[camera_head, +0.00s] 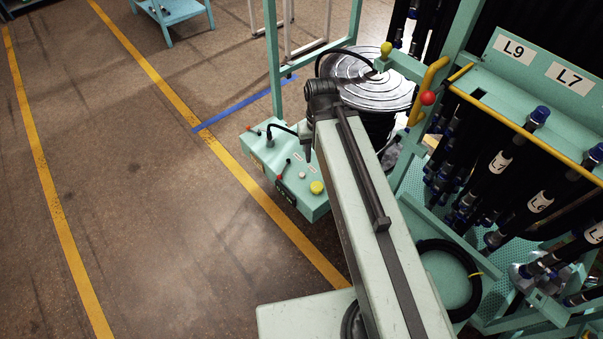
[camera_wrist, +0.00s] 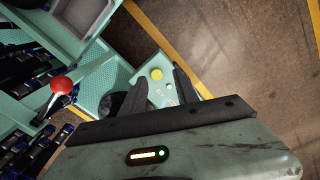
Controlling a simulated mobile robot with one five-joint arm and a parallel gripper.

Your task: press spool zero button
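A mint control box (camera_head: 262,151) stands on the floor beside the hose rack. On its top are a large yellow button (camera_head: 317,187), a small white button (camera_head: 302,175), a red-tipped lever (camera_head: 281,175) and small labels too small to read. I cannot tell which control is the spool zero button. In the wrist view, the yellow button (camera_wrist: 157,74) and the white button (camera_wrist: 169,87) show between the two dark fingers of my gripper (camera_wrist: 160,72). The fingers are apart and empty, above the box. In the head view my arm largely hides the gripper.
A ridged metal spool disc (camera_head: 368,82) stands behind the box. The hose rack has a yellow rail (camera_head: 525,133), a red ball knob (camera_head: 428,97) and several black hoses. Open floor (camera_head: 150,200) with yellow lines lies left.

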